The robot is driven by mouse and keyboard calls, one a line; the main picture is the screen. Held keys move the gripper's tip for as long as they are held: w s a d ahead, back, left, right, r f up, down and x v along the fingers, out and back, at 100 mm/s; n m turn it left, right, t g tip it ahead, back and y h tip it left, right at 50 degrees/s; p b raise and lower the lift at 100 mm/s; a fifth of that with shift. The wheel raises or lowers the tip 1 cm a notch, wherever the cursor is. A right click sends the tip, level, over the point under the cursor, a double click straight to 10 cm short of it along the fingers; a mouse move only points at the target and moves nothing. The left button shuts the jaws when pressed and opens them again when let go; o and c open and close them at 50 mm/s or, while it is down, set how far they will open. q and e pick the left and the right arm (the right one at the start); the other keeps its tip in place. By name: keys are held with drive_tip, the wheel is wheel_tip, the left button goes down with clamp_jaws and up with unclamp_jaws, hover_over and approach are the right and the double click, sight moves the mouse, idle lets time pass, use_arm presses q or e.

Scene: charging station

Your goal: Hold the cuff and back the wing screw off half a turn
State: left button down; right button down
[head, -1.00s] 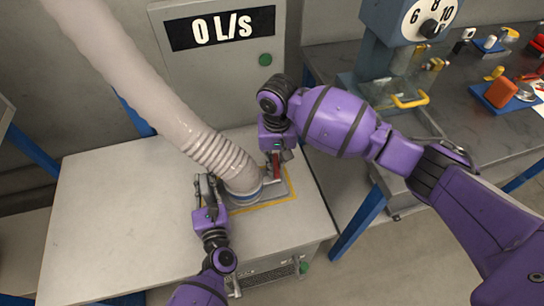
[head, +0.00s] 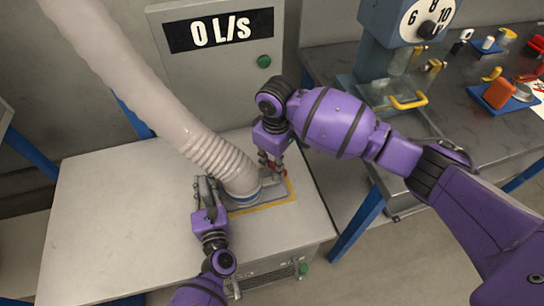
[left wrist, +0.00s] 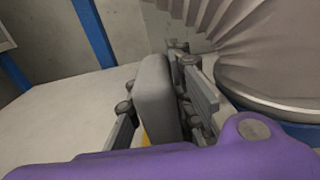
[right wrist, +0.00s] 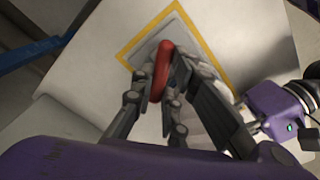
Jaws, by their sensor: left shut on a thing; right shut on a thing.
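The cuff (head: 244,200) is the blue-and-pale ring at the foot of the ribbed hose (head: 215,155), on a grey plate. My left gripper (head: 205,188) is at the cuff's left side. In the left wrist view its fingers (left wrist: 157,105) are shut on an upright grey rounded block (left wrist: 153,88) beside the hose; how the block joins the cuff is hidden. My right gripper (head: 271,160) is at the cuff's right side. In the right wrist view its fingers (right wrist: 160,90) are shut on the red wing screw (right wrist: 163,66), whose lower end they partly hide.
A yellow outline (head: 270,205) surrounds the plate on the pale bench top (head: 110,200). Behind stands a grey panel with a 0 L/s display (head: 221,29) and green button (head: 264,61). The bench left of the hose is clear. A cluttered dark table (head: 455,95) is at right.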

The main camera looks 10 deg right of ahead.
drive_tip(key=shift+n, duration=0.7)
drive_tip(key=c, duration=1.7)
unclamp_jaws()
wheel_tip(320, 180, up, 12)
drive_tip(key=shift+r, duration=0.1)
